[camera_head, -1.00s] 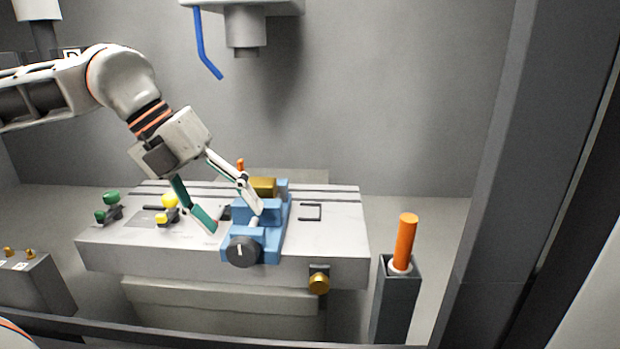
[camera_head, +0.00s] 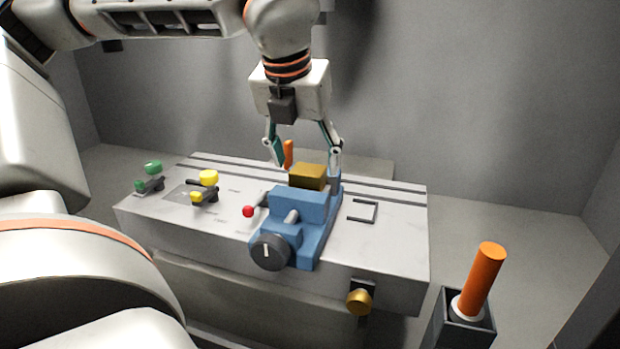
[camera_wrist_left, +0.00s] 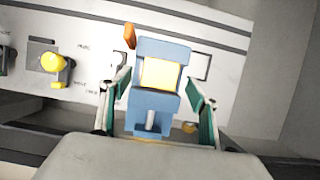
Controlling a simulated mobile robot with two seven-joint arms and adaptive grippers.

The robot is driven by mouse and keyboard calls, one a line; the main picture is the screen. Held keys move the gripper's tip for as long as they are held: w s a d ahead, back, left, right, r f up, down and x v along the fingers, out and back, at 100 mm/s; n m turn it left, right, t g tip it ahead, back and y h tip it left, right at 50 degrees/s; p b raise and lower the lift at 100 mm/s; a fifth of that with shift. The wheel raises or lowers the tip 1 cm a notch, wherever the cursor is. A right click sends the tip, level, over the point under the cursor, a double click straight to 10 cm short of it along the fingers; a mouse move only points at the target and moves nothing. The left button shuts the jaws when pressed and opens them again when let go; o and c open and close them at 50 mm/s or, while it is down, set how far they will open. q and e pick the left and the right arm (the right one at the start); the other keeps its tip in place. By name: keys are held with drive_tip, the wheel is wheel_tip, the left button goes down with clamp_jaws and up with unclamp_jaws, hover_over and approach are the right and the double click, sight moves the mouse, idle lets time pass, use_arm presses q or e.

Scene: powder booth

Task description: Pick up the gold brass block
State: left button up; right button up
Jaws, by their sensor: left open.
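The gold brass block (camera_head: 308,176) sits in the blue vise (camera_head: 298,205) on the grey machine table (camera_head: 385,240). The block (camera_wrist_left: 160,74) also shows in the left wrist view, between the vise's blue jaws. My left gripper (camera_head: 307,168) is open and points down over the vise, its fingers on either side of the block in the head view. In the left wrist view the two fingers (camera_wrist_left: 160,108) stand wide apart, left and right of the vise. I cannot tell whether a finger touches anything. My right gripper is not in view.
An orange handle (camera_head: 289,153) stands close behind the block, near the left finger. Green (camera_head: 152,170), yellow (camera_head: 207,180) and red (camera_head: 248,211) controls lie to the left. An orange cylinder (camera_head: 484,270) stands in a holder at the right. The table's right part is mostly clear.

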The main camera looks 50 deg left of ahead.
use_arm(q)
drive_tip(key=x, duration=0.2)
drive_tip(key=shift+w+f, duration=0.2)
drive_tip(key=c, duration=1.4)
drive_tip(key=shift+r, duration=0.1)
drive_tip(key=shift+r, duration=0.1)
